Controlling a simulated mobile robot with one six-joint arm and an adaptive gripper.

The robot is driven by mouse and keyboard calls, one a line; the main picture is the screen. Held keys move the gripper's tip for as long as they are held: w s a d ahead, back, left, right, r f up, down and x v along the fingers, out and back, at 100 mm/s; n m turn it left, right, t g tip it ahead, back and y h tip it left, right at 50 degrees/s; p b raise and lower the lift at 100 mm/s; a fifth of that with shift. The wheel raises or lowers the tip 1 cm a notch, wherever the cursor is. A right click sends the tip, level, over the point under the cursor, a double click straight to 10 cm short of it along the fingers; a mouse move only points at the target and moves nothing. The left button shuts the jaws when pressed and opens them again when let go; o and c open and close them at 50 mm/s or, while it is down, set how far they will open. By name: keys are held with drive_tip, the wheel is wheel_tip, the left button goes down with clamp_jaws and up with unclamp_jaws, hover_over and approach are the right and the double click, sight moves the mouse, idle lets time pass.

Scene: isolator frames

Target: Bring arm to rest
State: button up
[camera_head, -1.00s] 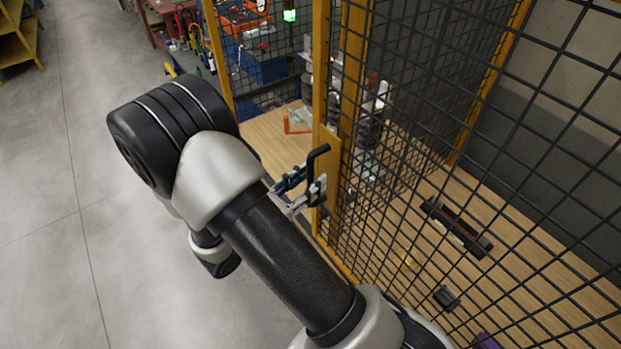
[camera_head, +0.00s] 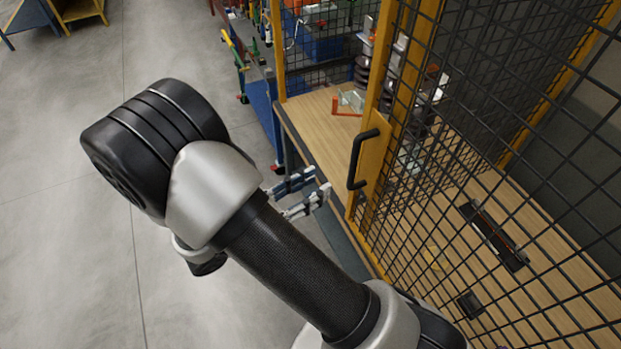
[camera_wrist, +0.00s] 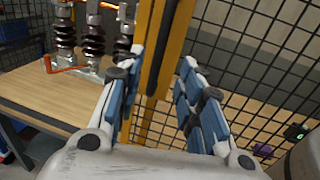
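My arm (camera_head: 285,260) reaches up and left across the head view, bent at a black and silver joint. My gripper (camera_head: 306,193) shows past the forearm, its two blue-padded fingers apart with nothing between them. It is over the floor beside the bench edge, left of the black door handle (camera_head: 356,160) and apart from it. In the wrist view my gripper (camera_wrist: 160,85) is open, and the yellow frame post (camera_wrist: 172,50) stands beyond the gap between the fingers.
The black mesh door (camera_head: 500,130) with its yellow frame is close on the right. A wooden bench (camera_head: 310,115) lies behind it, with dark ribbed insulators (camera_wrist: 92,40) and an orange bracket (camera_head: 347,104). Open grey floor (camera_head: 60,250) lies to the left.

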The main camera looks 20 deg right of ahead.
drive_tip(key=s+d+r+m+g+y+b, duration=0.1)
drive_tip(key=s+d+r+m+g+y, duration=0.1)
drive_tip(key=s+m+g+y, duration=0.3)
drive_tip(key=s+d+r+m+g+y+b, duration=0.1)
drive_tip(key=s+d+r+m+g+y, duration=0.15)
drive_tip(key=s+m, duration=0.4)
drive_tip(key=s+a+r+m+t+y+b, duration=0.1)
drive_tip(key=s+a+r+m+t+y, duration=0.2)
drive_tip(key=a+r+m+t+y, duration=0.2)
drive_tip(key=a+m+t+y, duration=0.2)
drive_tip(key=m+t+y, duration=0.1)
drive_tip(key=m+y, duration=0.1)
drive_tip(key=shift+s+a+r+y, duration=0.15)
drive_tip(key=shift+a+r+y, duration=0.15)
drive_tip(key=shift+y, duration=0.25)
